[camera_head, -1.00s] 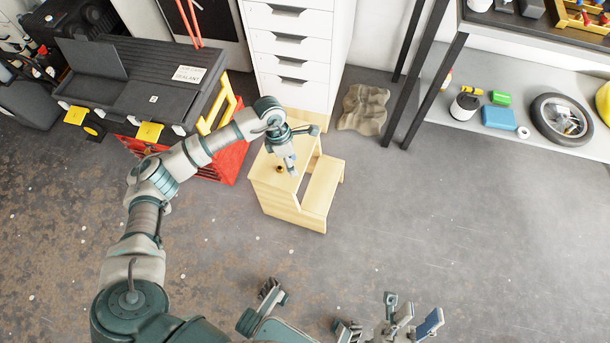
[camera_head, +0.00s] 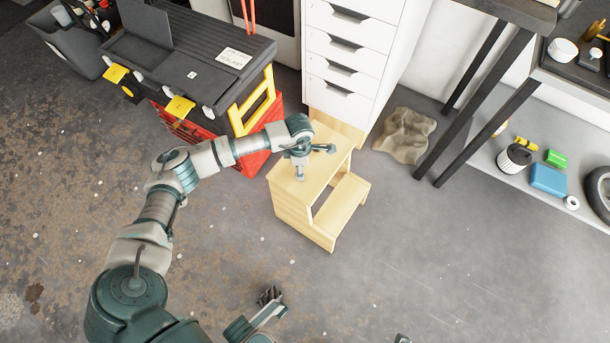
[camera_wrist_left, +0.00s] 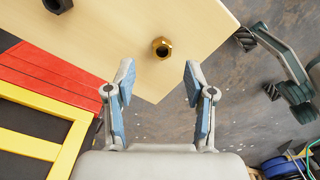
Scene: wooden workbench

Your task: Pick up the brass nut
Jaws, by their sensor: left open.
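The brass nut (camera_wrist_left: 162,47) lies on the top step of a light wooden step stool, near its edge, in the left wrist view. In the head view my gripper hides it. My left gripper (camera_wrist_left: 160,75) is open and empty, its two blue-padded fingers apart. In the wrist picture the nut appears between and just beyond the fingertips, not touching them. In the head view the left gripper (camera_head: 300,175) points down over the stool top (camera_head: 322,155).
A dark nut (camera_wrist_left: 57,5) lies on the same stool top. A red crate (camera_head: 255,150) under a black toolbox (camera_head: 205,75) stands left of the stool. White drawers (camera_head: 345,60) stand behind, with a crumpled cloth (camera_head: 405,135) to the right. The floor in front is clear.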

